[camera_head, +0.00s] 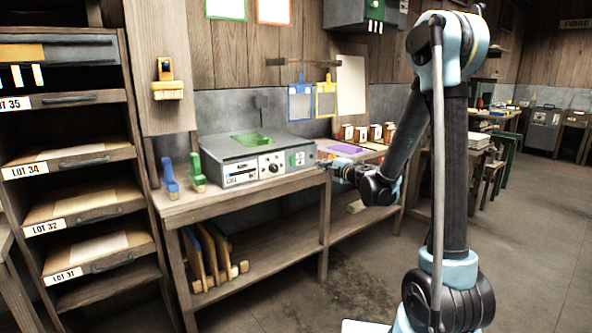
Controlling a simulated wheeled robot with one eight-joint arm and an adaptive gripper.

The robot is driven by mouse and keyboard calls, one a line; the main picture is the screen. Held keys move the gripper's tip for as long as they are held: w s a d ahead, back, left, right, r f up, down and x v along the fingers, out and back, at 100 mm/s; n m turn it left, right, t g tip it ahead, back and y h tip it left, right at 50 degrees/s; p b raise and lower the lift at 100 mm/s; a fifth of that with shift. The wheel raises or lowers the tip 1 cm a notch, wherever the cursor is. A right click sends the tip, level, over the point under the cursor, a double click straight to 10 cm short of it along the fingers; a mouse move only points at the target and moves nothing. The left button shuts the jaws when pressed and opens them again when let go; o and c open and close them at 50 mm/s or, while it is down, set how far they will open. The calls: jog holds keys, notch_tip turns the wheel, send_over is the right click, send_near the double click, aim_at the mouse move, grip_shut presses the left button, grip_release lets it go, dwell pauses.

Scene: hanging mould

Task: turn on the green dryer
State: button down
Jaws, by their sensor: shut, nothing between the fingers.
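The dryer is a grey box (238,177) with a green patch (252,139) on top, standing on a wooden bench. Its front has a slotted panel at the left, a round dial (272,165) in the middle and a green switch plate (297,159) at the right. My gripper (325,165) is shut and empty, just right of the dryer's front right corner, close to the green plate. It is small and dark here, and I cannot tell whether it touches the dryer.
Blue (169,177) and green (197,172) handled tools stand left of the dryer. Several jars (361,134) and a purple patch (346,149) are on the right-hand bench. A drawer rack (75,162) stands at the left. Blue (300,103) and yellow (326,101) frames hang behind. The front floor is clear.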

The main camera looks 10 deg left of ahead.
aim_at(292, 166)
jog(key=shift+s+a+f+n+g+y, duration=0.25)
jog(key=shift+a+f+n+g, duration=0.2)
jog(key=shift+a+f, duration=0.25)
jog(key=shift+s+a+f+n+g+y, duration=0.2)
jog(key=shift+a+f+n+g, duration=0.3)
jog(key=shift+f, duration=0.25)
jog(key=shift+a, duration=0.1)
jog(key=x, duration=1.4)
jog(key=shift+w, duration=0.15)
jog(key=shift+w+a+f, duration=0.1)
jog(key=shift+w, duration=0.1)
jog(key=s+d+f, duration=0.1)
jog(key=s+d, duration=0.8)
jog(key=d, duration=0.1)
jog(key=shift+d+f, duration=0.3)
jog(key=shift+f, duration=0.1)
